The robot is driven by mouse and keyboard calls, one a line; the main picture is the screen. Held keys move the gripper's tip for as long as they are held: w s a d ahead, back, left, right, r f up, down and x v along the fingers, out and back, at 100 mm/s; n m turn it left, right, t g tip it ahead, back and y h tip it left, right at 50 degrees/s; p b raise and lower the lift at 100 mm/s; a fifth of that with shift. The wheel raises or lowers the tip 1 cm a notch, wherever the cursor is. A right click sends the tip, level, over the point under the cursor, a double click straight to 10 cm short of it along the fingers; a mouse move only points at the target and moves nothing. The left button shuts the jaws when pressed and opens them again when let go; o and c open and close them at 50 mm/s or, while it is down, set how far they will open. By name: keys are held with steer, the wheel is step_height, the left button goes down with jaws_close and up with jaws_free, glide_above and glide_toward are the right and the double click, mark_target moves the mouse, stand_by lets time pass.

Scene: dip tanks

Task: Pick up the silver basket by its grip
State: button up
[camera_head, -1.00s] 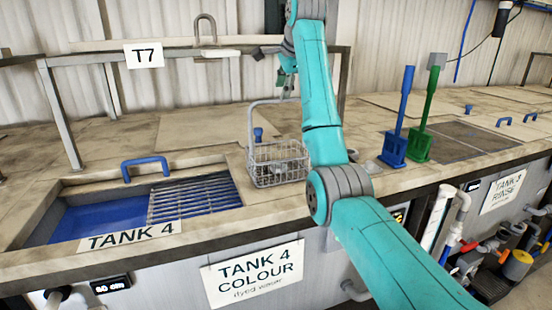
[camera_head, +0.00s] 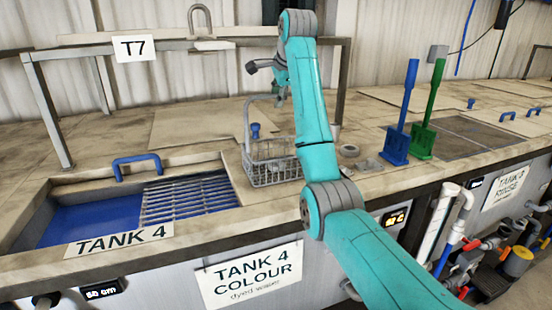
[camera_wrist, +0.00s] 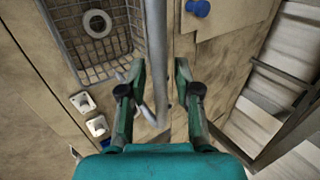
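The silver wire basket (camera_head: 272,172) stands upright on the counter to the right of tank 4. Its tall grip (camera_head: 249,118) arches above it. In the wrist view the basket (camera_wrist: 95,45) is at the upper left, with a pale ring lying inside. The grip's grey bar (camera_wrist: 166,50) runs between the two fingertips of my gripper (camera_wrist: 160,72), with a gap on each side. My gripper is open, and I cannot tell exactly how deep the bar lies between the fingers. In the head view my gripper is beside the top of the grip, mostly hidden by my arm.
Tank 4 (camera_head: 60,205) with its blue liquid and slatted rack (camera_head: 187,197) is left of the basket. Small items (camera_head: 350,150) lie to its right. Blue (camera_head: 398,140) and green (camera_head: 424,135) paddles stand farther right. A metal frame (camera_head: 50,110) stands behind.

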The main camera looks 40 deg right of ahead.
jaws_close()
steer(key=shift+r, duration=0.25)
